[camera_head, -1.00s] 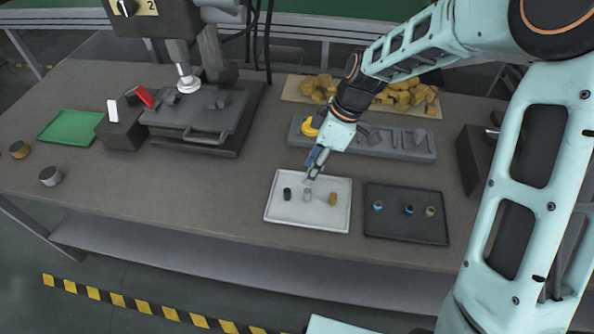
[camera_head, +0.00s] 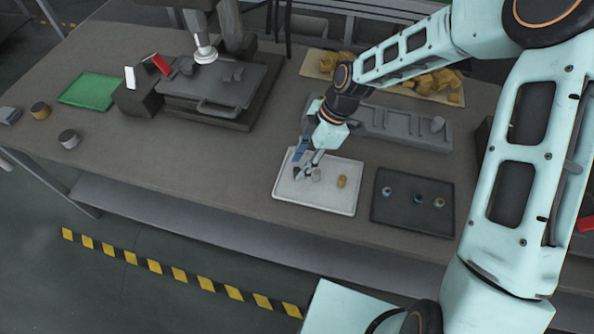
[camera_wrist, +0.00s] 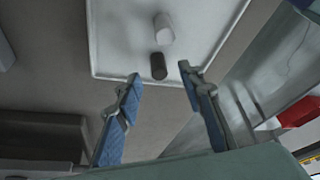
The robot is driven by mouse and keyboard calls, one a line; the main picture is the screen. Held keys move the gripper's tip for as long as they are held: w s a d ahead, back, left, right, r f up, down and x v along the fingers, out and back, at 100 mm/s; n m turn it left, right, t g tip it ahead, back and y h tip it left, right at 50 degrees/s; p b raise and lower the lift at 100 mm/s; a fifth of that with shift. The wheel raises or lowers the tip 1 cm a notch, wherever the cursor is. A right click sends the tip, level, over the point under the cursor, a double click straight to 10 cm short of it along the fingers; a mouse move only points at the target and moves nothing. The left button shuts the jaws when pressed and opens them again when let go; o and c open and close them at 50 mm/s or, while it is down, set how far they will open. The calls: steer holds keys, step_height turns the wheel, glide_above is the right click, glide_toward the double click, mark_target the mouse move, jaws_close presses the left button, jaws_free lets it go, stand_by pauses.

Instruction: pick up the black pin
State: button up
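The black pin (camera_wrist: 158,66) stands on the white tray (camera_wrist: 105,50), near the tray's edge. In the wrist view it lies just beyond and between the fingertips of my gripper (camera_wrist: 160,76), which are spread apart with nothing between them. In the head view my gripper (camera_head: 305,170) is over the left part of the white tray (camera_head: 330,204) and largely hides the black pin. A grey-white pin (camera_wrist: 163,28) stands beside the black one; it also shows in the head view (camera_head: 317,175). A brass-coloured pin (camera_head: 342,181) stands farther right on the tray.
A dark tray (camera_head: 408,222) with several small coloured parts lies right of the white tray. A grey slotted block (camera_head: 385,124) is behind. A press-like machine (camera_head: 225,95) and green mat (camera_head: 88,89) are at left. The bench between machine and white tray is clear.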

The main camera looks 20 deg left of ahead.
mark_target(297, 169)
steer(key=shift+x, duration=1.6)
steer(key=shift+c, duration=0.4)
jaws_close()
steer(key=shift+r, duration=0.1)
